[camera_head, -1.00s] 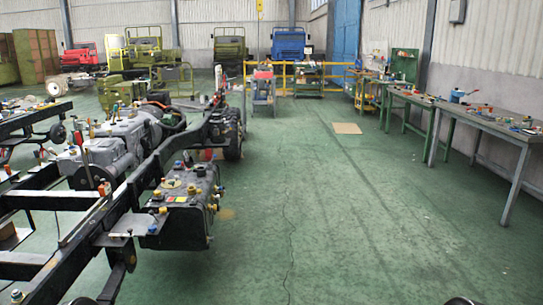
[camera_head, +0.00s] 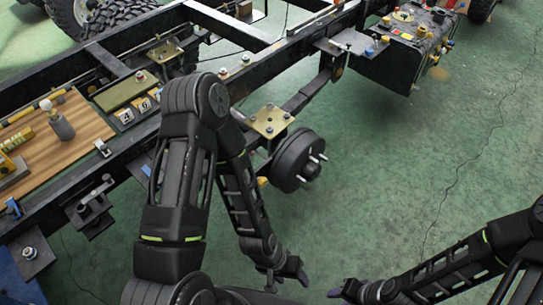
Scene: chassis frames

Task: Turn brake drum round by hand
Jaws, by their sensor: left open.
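The brake drum (camera_head: 296,160) is a dark round drum with several bright studs on its outer face. It sits on the axle below the chassis frame, near the middle of the head view. My left arm bends over beside the frame, and its gripper (camera_head: 287,278) hangs below the drum in the picture, open and apart from it. My right gripper (camera_head: 350,291) comes in from the right at the bottom edge, also away from the drum. Its fingers are too small and partly cut off to tell whether they are open.
The black chassis frame (camera_head: 262,70) runs diagonally above the drum. A gold plate (camera_head: 270,122) with bolts sits just beside it. A dark tank (camera_head: 397,62) is at the upper right. A wooden board (camera_head: 45,150) with parts lies left. Green floor (camera_head: 420,180) is clear to the right.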

